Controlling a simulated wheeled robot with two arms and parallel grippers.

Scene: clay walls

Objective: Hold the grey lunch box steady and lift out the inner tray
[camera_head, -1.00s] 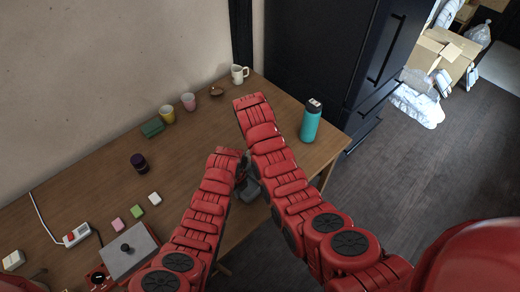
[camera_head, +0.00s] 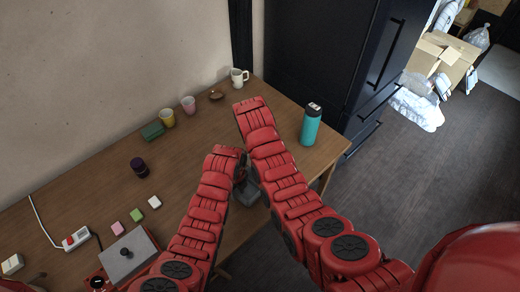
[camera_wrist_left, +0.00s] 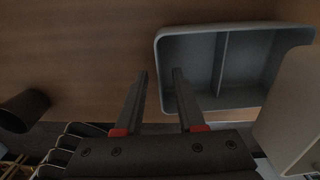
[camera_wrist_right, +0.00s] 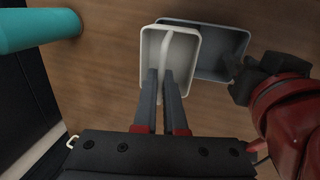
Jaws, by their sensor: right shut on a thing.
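The grey lunch box (camera_wrist_left: 222,105) lies on the table, with a divider inside, in the left wrist view. It also shows in the right wrist view (camera_wrist_right: 238,38), partly covered by the tray. My left gripper (camera_wrist_left: 161,75) is open at the box's side wall, one finger outside and one over the inside; I cannot tell whether they touch it. The pale inner tray (camera_wrist_right: 192,75) is out of line with the box and seems above it. My right gripper (camera_wrist_right: 160,74) is shut on the tray, apparently on its divider. In the head view my arms hide the tray and most of the box.
A teal bottle (camera_head: 311,124) stands near the table's right end. Cups (camera_head: 188,104), a white mug (camera_head: 238,77), a green box (camera_head: 152,131) and a dark jar (camera_head: 139,167) stand farther back.

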